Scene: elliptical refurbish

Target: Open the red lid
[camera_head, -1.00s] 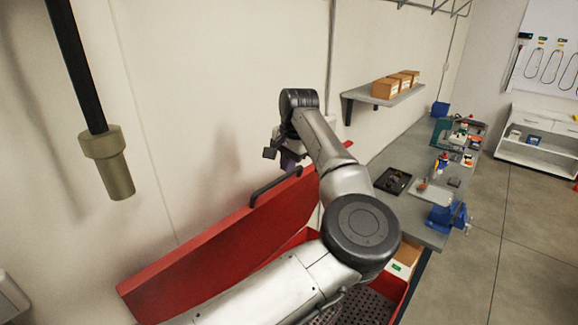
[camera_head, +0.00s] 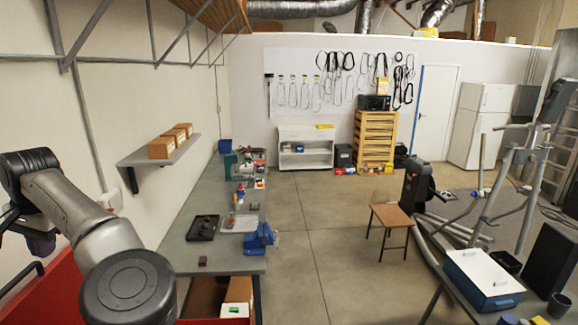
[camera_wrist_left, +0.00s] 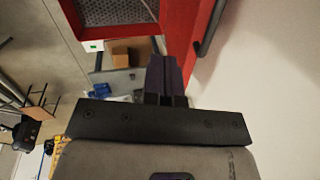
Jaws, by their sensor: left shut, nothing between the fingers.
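The red lid (camera_head: 60,288) is partly in view at the lower left of the head view, raised along the wall side. Its dark bar handle (camera_head: 20,280) shows near the left edge. In the left wrist view the red lid (camera_wrist_left: 182,30) stands up beside the pale wall, with the handle (camera_wrist_left: 209,30) on its wall-side face. The perforated bin floor (camera_wrist_left: 118,10) shows, so the bin is uncovered. My left gripper (camera_head: 40,243) is above the handle in the head view. Its dark purple fingers (camera_wrist_left: 165,80) are shut together and empty in the wrist view. My right gripper is not in view.
A grey workbench (camera_head: 225,262) with a blue vise (camera_head: 259,238) and a black tray (camera_head: 203,228) runs along the wall. A shelf with cardboard boxes (camera_head: 161,147) hangs above. A stool (camera_head: 397,217) stands to the right. The floor in the middle is clear.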

